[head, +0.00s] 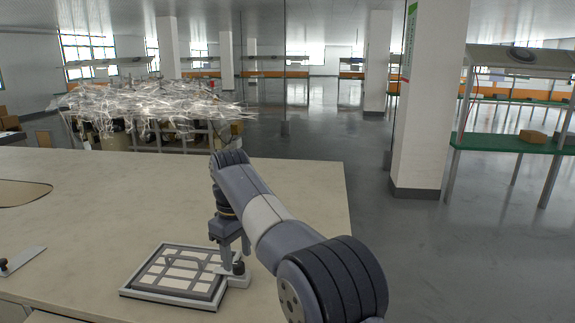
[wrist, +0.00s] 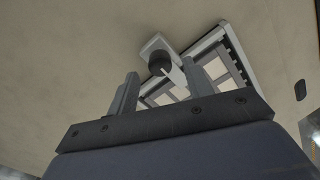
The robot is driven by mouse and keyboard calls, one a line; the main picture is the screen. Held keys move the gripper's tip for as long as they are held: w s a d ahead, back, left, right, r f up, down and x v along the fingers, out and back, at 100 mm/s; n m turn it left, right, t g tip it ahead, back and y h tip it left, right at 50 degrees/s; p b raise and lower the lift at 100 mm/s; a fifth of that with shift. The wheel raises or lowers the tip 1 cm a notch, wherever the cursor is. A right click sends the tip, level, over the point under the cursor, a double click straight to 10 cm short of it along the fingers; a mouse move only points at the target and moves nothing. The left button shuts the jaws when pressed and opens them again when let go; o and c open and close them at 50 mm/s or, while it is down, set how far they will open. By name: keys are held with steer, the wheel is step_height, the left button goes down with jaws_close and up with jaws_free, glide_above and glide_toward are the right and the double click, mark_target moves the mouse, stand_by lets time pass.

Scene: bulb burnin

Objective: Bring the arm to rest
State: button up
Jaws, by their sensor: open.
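My gripper (head: 233,252) points down over the right end of a flat tray-like fixture (head: 128,290) on the pale table (head: 310,190). In the wrist view my gripper (wrist: 158,88) is open, with its two fingers apart and nothing held between them. A dark round knob (wrist: 159,63) on a light bracket sits just beyond the fingertips. The knob also shows in the head view (head: 239,268) at the fixture's right corner. The fixture holds a dark panel with several pale squares. I cannot tell whether a finger touches the knob.
A light plate with a dark knob (head: 5,265) lies at the table's left. A rounded outlined shape (head: 20,192) is behind it. A shelf with a tangled clear heap (head: 155,105) stands beyond the table. A white pillar (head: 432,100) stands right. The table's right part is clear.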

step_height(320, 180, up, 8)
step_height(320, 180, down, 10)
steer(key=shift+f, duration=0.15)
steer(key=shift+f+m, duration=0.15)
steer(key=shift+m, duration=0.15)
steer(key=m, duration=1.3)
steer(key=shift+m, duration=2)
steer(key=shift+d, duration=0.1)
